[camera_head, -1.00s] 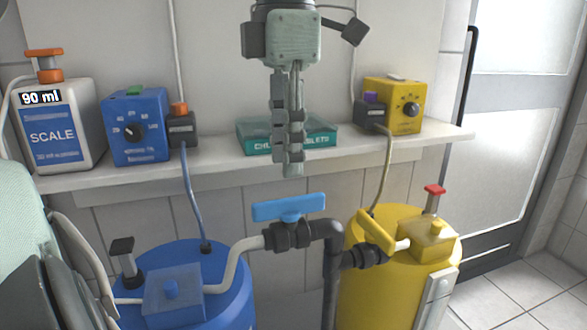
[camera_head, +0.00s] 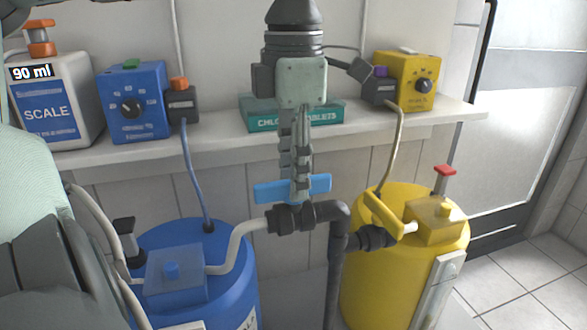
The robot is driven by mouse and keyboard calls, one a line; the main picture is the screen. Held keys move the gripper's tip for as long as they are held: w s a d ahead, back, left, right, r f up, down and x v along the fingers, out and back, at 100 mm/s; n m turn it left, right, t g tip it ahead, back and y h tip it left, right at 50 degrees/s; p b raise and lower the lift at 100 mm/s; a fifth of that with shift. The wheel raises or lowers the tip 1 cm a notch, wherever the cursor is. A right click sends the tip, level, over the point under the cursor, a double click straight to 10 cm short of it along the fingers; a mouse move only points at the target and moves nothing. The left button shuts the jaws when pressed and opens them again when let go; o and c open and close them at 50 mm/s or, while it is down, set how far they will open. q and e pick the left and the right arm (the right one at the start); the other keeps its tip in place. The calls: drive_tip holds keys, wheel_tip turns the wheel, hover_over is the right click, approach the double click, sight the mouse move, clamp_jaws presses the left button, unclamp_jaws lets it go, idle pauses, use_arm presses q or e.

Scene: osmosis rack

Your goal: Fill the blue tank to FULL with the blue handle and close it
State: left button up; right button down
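My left gripper (camera_head: 300,193) points straight down from the top middle. A fingertip covers the middle of the handle. The fingers show nearly edge-on, so I cannot tell their gap, or whether they touch or straddle the handle. The blue level inside the tank is not readable. The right gripper is not in view.
A yellow tank (camera_head: 385,285) with a yellow handle (camera_head: 383,214) stands at right. The shelf (camera_head: 225,146) behind carries a scale container (camera_head: 55,105) reading 90 ml, a blue dial box (camera_head: 137,105), a chlorine tablets box (camera_head: 325,115) and a yellow dial box (camera_head: 408,75).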

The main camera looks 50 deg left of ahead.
use_arm(q)
drive_tip(key=c, duration=0.3)
clamp_jaws()
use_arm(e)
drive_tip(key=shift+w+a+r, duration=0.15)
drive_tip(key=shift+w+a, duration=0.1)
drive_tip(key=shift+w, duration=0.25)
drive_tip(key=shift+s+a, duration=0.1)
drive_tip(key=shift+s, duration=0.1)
